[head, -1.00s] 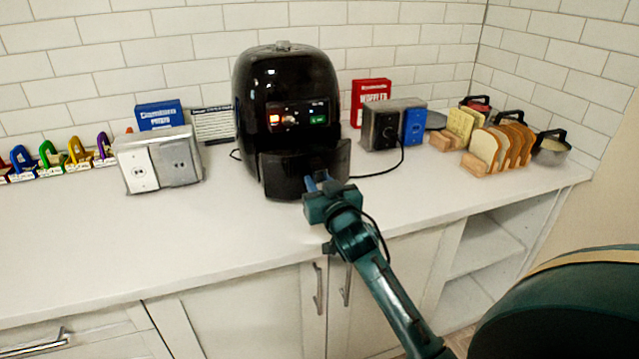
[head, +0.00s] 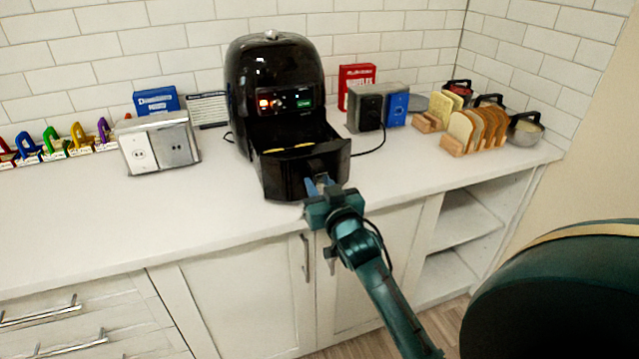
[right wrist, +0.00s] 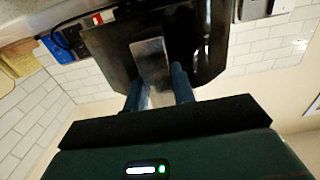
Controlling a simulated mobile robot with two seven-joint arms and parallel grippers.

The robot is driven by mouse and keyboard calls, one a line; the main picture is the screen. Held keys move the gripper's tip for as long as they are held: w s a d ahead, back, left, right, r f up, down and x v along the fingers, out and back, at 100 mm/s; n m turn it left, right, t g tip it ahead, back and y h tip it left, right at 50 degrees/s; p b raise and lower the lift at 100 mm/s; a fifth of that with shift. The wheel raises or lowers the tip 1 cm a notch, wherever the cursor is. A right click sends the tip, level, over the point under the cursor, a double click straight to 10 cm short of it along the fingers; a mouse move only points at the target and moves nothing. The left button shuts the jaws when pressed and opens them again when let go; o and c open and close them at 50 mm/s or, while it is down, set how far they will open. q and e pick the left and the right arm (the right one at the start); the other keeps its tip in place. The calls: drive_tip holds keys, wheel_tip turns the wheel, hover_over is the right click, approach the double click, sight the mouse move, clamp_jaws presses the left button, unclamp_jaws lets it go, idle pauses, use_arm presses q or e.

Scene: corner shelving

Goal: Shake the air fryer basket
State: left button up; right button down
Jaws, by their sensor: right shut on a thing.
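The black air fryer (head: 275,75) stands on the counter against the tiled wall, its panel lit. Its basket (head: 285,178) is pulled partway out at the front, and yellow food (head: 290,149) shows inside. My right gripper (head: 320,184) is shut on the basket's handle. In the right wrist view, the blue fingers of the gripper (right wrist: 158,88) sit on both sides of the grey handle (right wrist: 152,65), with the dark basket front (right wrist: 200,45) behind it. My left gripper is not in view.
An outlet box (head: 160,147) stands left of the fryer, and another outlet box (head: 370,107) with a cord stands right of it. A bread rack (head: 475,135) and pots (head: 525,128) are farther right. The counter (head: 90,215) is clear at front left.

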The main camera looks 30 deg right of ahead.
drive_tip(key=c, duration=1.2)
unclamp_jaws()
drive_tip(key=shift+o, duration=0.2)
drive_tip(key=b+v, duration=0.1)
drive_tip(key=v, duration=1.2)
drive_tip(key=shift+b, duration=0.3)
drive_tip(key=shift+s, duration=0.1)
